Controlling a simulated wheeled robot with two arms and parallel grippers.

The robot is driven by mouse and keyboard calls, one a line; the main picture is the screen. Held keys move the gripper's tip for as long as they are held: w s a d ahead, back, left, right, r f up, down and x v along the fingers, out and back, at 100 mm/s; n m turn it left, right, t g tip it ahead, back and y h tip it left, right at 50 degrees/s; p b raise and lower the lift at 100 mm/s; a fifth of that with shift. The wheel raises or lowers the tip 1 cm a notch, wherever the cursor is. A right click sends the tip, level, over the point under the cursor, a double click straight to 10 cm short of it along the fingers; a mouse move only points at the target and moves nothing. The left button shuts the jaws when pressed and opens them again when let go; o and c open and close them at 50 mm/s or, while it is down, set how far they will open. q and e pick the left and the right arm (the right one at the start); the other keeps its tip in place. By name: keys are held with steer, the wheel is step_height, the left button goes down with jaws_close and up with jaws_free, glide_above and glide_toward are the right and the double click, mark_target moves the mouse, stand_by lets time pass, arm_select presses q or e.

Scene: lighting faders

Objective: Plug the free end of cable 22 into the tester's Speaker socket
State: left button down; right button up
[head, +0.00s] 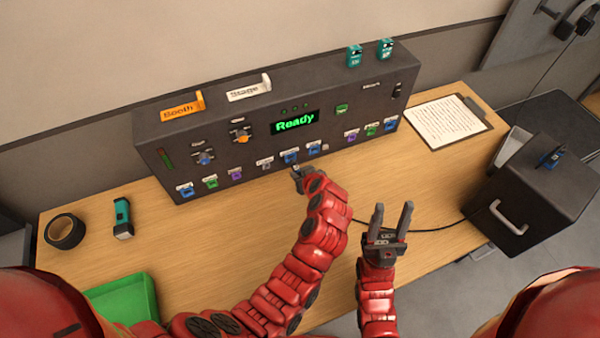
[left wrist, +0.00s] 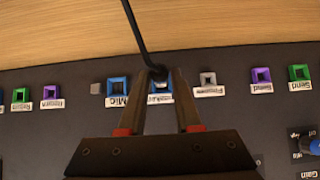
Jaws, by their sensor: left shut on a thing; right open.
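The tester, a long dark box (head: 210,153) with a green "Ready" display, stands at the back of the table. My left gripper (head: 298,172) is shut on the end of a black cable at the tester's lower front edge. In the left wrist view, the cable (left wrist: 136,25) runs down between my fingertips (left wrist: 160,78) to a blue socket with a partly covered label (left wrist: 160,98), next to the blue Mic socket (left wrist: 117,86). The fingers hide the plug, so I cannot tell whether it is seated. My right gripper (head: 391,216) is open and empty.
The cable leads right to a black box with a handle (head: 535,190). A clipboard (head: 446,121) lies at the back right. Black tape (head: 65,231), a teal torch (head: 122,217) and a green tray (head: 125,298) are at the left. The table between them and my left arm is clear.

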arm_select(q)
steer(key=shift+b, duration=0.45)
steer(key=shift+w+a+b, duration=0.2)
steer(key=shift+w+b, duration=0.3)
steer(key=shift+b, duration=0.15)
steer(key=shift+w+a+b, duration=0.2)
steer(key=shift+w+b, duration=0.25)
steer(key=shift+b, duration=0.15)
stand_by(1.5)
steer(key=shift+w+a+r, duration=0.1)
steer(key=shift+r, duration=0.1)
stand_by(0.6)
steer(key=c, duration=0.8)
jaws_free()
steer(key=shift+c, duration=0.2)
steer(key=o, duration=0.3)
steer(key=shift+w+f, duration=0.1)
steer(key=shift+f, duration=0.05)
